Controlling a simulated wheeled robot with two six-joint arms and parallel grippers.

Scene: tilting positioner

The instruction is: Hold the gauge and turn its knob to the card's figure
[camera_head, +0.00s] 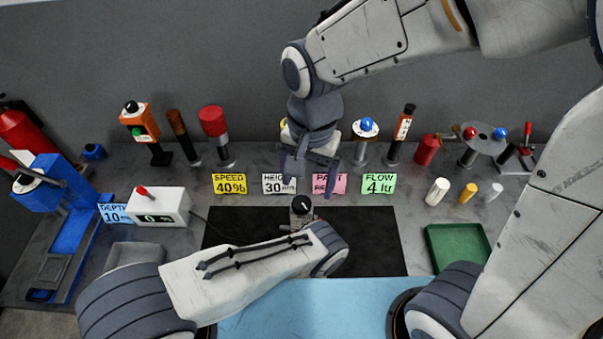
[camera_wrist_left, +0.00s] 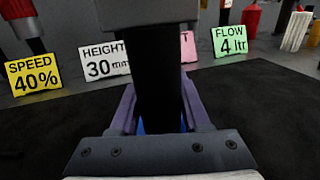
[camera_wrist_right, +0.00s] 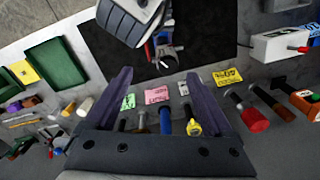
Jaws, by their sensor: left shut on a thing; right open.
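The gauge (camera_head: 301,205), with a round black knob bearing a white pointer, stands above the black mat. In the left wrist view its grey head (camera_wrist_left: 150,14) sits on a dark post between my left gripper's fingers (camera_wrist_left: 160,100), which are shut on the post. The knob also shows in the right wrist view (camera_wrist_right: 163,63). My right gripper (camera_head: 308,172) is open and empty, beyond the gauge near the cards. The cards read speed 40% (camera_head: 230,184), height 30 mm (camera_head: 279,184), a partly covered pink one (camera_head: 329,184) and flow 4 ltr (camera_head: 379,184).
A white box with a red lever (camera_head: 160,206) stands left of the black mat (camera_head: 375,245), beside a blue depth card (camera_head: 115,212). A green tray (camera_head: 427,240) lies right. Stands and tools line the back, including a blue-knobbed dial (camera_head: 366,127). The mat's right part is clear.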

